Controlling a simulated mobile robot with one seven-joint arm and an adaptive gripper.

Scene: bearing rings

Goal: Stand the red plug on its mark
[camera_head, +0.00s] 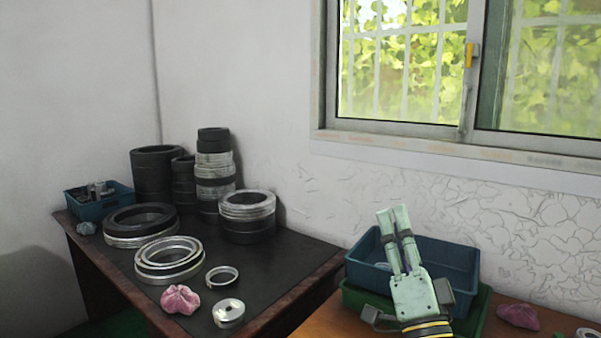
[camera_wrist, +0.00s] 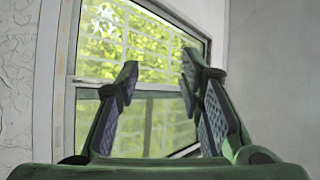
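I see no red plug and no mark for it in either view. My gripper (camera_head: 394,224) is raised at the lower right in the head view, in front of a blue crate, with its fingers pointing up. In the wrist view my gripper (camera_wrist: 159,76) has its two fingers apart with nothing between them, and only the window and wall show beyond. It is open and empty. My gripper and arm hide part of the crates and table behind them.
A dark table (camera_head: 290,262) at left holds several bearing rings (camera_head: 170,256), stacked black rings (camera_head: 153,174), a small blue bin (camera_head: 97,207) and a pink crumpled cloth (camera_head: 181,299). A blue crate (camera_head: 447,262) sits over a green one (camera_head: 474,314). Another pink cloth (camera_head: 517,315) lies right.

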